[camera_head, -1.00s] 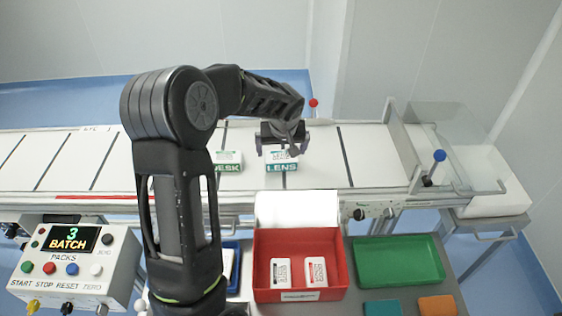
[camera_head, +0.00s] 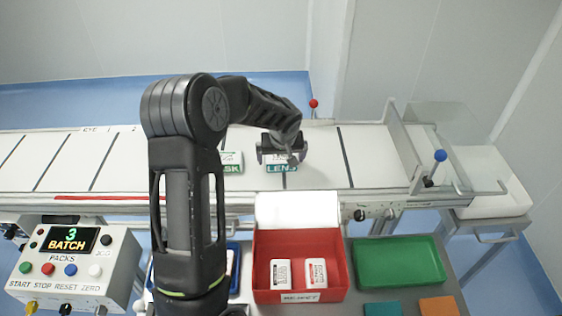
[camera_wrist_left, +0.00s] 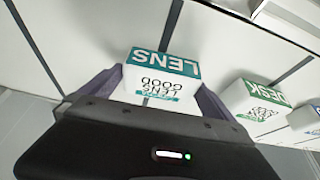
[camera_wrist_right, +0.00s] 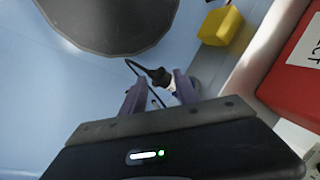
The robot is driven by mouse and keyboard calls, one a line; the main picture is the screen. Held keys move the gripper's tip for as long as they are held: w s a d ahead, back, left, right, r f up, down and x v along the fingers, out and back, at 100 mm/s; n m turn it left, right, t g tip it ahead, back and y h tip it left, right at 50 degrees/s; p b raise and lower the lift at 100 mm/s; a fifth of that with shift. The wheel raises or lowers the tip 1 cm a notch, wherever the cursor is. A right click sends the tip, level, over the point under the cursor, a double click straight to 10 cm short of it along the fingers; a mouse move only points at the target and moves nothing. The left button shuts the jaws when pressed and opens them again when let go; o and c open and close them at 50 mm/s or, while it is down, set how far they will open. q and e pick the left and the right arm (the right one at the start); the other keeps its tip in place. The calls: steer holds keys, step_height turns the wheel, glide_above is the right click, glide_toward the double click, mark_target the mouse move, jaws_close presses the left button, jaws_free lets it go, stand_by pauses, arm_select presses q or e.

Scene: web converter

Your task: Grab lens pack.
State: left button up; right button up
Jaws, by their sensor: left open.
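The lens pack (camera_head: 281,167) is a white box with a teal LENS label on the white conveyor belt. My left gripper (camera_head: 281,150) is right over it in the head view, hiding part of its top. In the left wrist view the lens pack (camera_wrist_left: 162,77) lies between the two fingers of my left gripper (camera_wrist_left: 160,90), which is open with the fingers on either side. I cannot tell whether they touch it. My right gripper (camera_wrist_right: 160,88) shows only in the right wrist view, with its fingers apart and nothing visibly held.
A DESK pack (camera_head: 231,162) stands left of the lens pack on the belt (camera_head: 370,160). A red bin (camera_head: 340,270) with two white packs, a green tray (camera_head: 400,262) and a control box (camera_head: 75,265) stand in front. A yellow block (camera_wrist_right: 219,26) shows near my right gripper.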

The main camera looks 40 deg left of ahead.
stand_by(0.3)
arm_select(q)
steer(key=c, duration=1.2)
